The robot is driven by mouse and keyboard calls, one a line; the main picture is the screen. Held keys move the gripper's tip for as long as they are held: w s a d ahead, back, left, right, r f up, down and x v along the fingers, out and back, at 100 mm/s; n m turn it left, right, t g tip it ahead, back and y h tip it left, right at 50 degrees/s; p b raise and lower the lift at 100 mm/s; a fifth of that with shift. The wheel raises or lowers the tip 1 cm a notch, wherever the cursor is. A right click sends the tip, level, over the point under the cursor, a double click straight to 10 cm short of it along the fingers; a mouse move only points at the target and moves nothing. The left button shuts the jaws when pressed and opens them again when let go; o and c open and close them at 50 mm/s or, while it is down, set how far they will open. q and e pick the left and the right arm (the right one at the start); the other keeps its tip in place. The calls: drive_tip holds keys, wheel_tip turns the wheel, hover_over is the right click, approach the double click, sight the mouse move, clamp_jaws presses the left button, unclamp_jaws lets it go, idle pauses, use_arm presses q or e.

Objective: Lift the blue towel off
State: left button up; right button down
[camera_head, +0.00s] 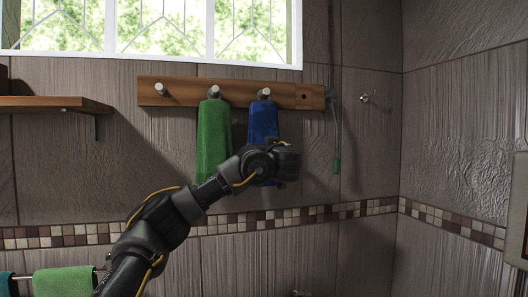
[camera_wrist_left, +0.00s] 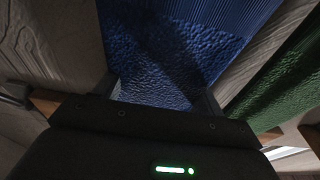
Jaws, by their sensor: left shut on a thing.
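The blue towel (camera_head: 263,118) hangs from a metal peg (camera_head: 265,92) on the wooden wall rack (camera_head: 185,92). My left gripper (camera_head: 284,158) is at the towel's lower part, and the hand and wrist hide some of the cloth. In the left wrist view, the blue towel (camera_wrist_left: 185,45) fills the space ahead and passes between the fingers of my left gripper (camera_wrist_left: 160,94). This gripper is shut on the towel. The towel's top still sits on its peg. My right gripper is in neither view.
A green towel (camera_head: 213,135) hangs on the peg just left, close to my left forearm. An empty peg (camera_head: 160,89) is further left. A shower hose (camera_head: 337,130) hangs to the right. A wooden shelf (camera_head: 55,103) juts out at left. Another green towel (camera_head: 63,281) hangs low left.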

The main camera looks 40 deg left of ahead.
use_arm(q)
drive_tip(key=shift+r+b, duration=0.45)
drive_tip(key=shift+b, duration=0.15)
drive_tip(key=r+b+v, duration=0.2)
drive_tip(key=b+v, duration=0.8)
drive_tip(key=v, duration=0.8)
drive_tip(key=shift+d+r, duration=0.2)
drive_tip(key=shift+r, duration=0.5)
